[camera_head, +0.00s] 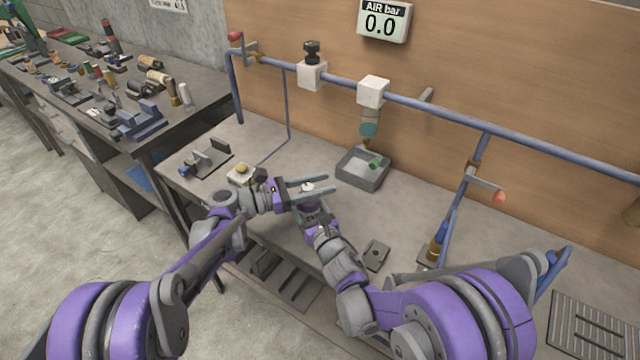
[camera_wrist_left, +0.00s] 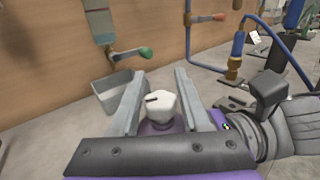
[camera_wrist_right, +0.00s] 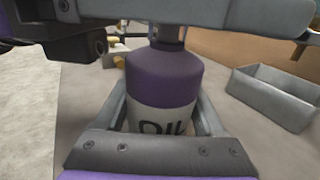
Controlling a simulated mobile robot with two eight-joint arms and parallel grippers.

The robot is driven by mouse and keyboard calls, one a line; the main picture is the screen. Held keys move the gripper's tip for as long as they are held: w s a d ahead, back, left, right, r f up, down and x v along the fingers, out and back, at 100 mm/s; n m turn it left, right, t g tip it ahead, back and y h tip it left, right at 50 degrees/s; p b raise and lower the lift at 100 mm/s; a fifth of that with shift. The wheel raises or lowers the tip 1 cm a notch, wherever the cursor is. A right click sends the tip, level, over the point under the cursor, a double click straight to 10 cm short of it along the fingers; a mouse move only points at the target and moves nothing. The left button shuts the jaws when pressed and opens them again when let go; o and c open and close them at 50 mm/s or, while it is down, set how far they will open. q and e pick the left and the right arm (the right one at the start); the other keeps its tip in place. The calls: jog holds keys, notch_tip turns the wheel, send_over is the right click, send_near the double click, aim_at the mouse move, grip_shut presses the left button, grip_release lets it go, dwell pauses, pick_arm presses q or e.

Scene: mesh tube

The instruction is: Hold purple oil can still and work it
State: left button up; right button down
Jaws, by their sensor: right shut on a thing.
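The purple oil can (camera_wrist_right: 165,80) stands upright between my right gripper's fingers (camera_wrist_right: 160,115), which are shut on its lower body; its white band reads OIL. In the head view only its white top (camera_head: 308,187) shows clearly; the body is mostly hidden by my arms. My left gripper (camera_head: 328,185) is level with the can's top, its two fingers spread on either side of it. In the left wrist view the white cap (camera_wrist_left: 161,105) sits between these fingers, with small gaps visible, so the left gripper is open.
A grey basin (camera_head: 362,172) sits behind the can, under a tap with a green handle (camera_wrist_left: 146,53). A small block with a yellow top (camera_head: 241,170) and a clamp fixture (camera_head: 207,160) lie to the left. Blue pipes (camera_head: 430,108) run along the back wall.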

pick_arm(q)
grip_shut()
jog(key=shift+t, duration=0.3)
jog(key=n+t+y, duration=0.3)
jog(key=w+a+n+t+y, duration=0.1)
jog(key=n+t+y, duration=0.2)
jog(key=t, duration=0.1)
jog(key=w+n+t+y, duration=0.1)
jog(key=n+t+y, duration=0.2)
jog(key=shift+a+r, duration=0.1)
jog(key=shift+a, duration=0.15)
jog(key=shift+s, duration=0.1)
jog(key=shift+o, duration=2)
grip_release()
